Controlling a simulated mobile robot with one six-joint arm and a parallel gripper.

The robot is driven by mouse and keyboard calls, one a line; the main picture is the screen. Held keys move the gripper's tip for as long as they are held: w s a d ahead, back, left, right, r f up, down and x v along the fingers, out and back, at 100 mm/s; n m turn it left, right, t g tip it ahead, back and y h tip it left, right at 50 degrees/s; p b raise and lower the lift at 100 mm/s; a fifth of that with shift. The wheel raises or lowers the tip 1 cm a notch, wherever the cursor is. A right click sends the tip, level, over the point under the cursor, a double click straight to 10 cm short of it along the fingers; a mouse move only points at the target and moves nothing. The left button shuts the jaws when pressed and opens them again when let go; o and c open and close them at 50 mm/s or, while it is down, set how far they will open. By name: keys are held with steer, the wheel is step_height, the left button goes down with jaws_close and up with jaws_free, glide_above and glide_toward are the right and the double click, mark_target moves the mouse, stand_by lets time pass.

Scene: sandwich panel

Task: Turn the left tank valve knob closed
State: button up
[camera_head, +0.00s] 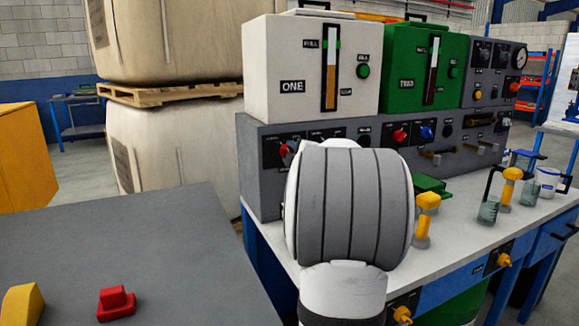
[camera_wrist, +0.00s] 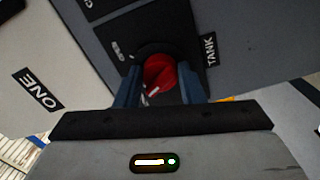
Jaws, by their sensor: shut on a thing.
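The left tank valve knob is red (camera_wrist: 159,72) and sits on a dark plate with a TANK label (camera_wrist: 209,50). In the wrist view my gripper (camera_wrist: 161,84) has a blue finger on each side of the knob and is shut on it. A pale pointer mark shows on the lower part of the knob. In the head view the knob (camera_head: 284,149) shows as a small red spot on the grey panel under tank ONE (camera_head: 265,65). My grey and white arm hides my gripper and much of the panel there.
A second red knob (camera_head: 399,136) and a blue knob (camera_head: 426,132) are further right on the panel. The green tank TWO (camera_head: 400,90) stands beside tank ONE. Yellow-handled items (camera_head: 427,203) and beakers (camera_head: 488,211) stand on the white bench, right of my arm.

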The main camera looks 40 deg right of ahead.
steer(key=shift+r+n+b, duration=0.15)
steer(key=shift+n+b, duration=0.95)
steer(key=shift+n, duration=0.4)
steer(key=shift+r, duration=0.1)
steer(key=o, duration=1)
steer(key=p+v, duration=0.1)
steer(key=v, duration=0.6)
steer(key=shift+s+a, duration=0.15)
steer(key=shift+s, duration=0.2)
